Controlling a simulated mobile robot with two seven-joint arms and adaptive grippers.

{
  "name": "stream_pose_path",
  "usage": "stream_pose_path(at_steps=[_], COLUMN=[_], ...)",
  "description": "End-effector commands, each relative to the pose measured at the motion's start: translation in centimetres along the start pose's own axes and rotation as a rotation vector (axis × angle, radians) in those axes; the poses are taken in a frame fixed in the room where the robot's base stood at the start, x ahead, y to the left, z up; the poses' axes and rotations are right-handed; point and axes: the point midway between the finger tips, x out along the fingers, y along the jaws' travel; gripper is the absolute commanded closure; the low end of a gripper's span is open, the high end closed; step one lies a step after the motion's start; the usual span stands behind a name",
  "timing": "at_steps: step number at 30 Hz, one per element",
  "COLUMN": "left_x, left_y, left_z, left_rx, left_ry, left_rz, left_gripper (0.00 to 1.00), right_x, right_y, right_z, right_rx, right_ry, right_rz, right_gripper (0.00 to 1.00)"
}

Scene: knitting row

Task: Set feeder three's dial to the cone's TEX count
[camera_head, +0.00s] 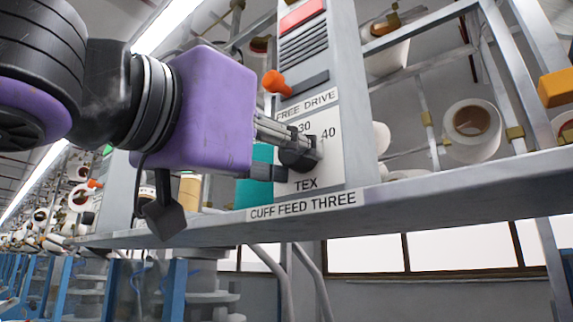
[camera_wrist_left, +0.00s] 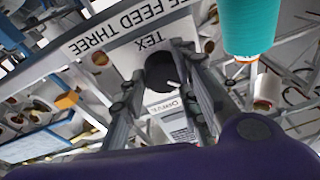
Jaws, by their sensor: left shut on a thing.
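Feeder three's dial knob (camera_head: 308,158) is black and sits on a pale plate (camera_head: 330,174) marked TEX, with 30 and 40 readable above it. My left gripper (camera_head: 290,152) is shut on the knob, coming in from the left. In the left wrist view, the knob (camera_wrist_left: 160,72) shows dark between the fingers, with a pale line on its face. I cannot tell which number it points to. A teal cone (camera_head: 256,190) stands behind the gripper, mostly hidden; it shows larger in the left wrist view (camera_wrist_left: 249,28). No count is readable on it. My right gripper is not in view.
The dial post stands on a grey rail (camera_head: 420,188) labelled CUFF FEED THREE. An orange-tipped lever (camera_head: 277,84) sticks out above the FREE DRIVE label, close to my gripper. White yarn cones (camera_head: 472,130) sit on racks at the right.

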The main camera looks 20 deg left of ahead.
Motion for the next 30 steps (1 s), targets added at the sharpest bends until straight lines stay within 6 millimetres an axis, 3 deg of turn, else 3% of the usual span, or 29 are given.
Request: stream_pose_path(at_steps=[1, 12, 30], left_x=[0.2, 0.1, 0.0], left_y=[0.4, 0.5, 0.5], left_z=[1.0, 0.5, 0.1], left_rx=[-0.036, -0.261, -0.333], left_ry=[-0.019, -0.029, -0.029], left_rz=[0.002, -0.032, -0.042], left_gripper=[0.97, 0.97, 0.97], right_x=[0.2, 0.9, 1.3], right_y=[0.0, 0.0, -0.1], right_z=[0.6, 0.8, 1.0], right_rx=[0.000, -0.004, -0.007], right_ry=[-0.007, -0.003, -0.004], right_rz=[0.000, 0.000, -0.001], right_gripper=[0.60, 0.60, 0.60])
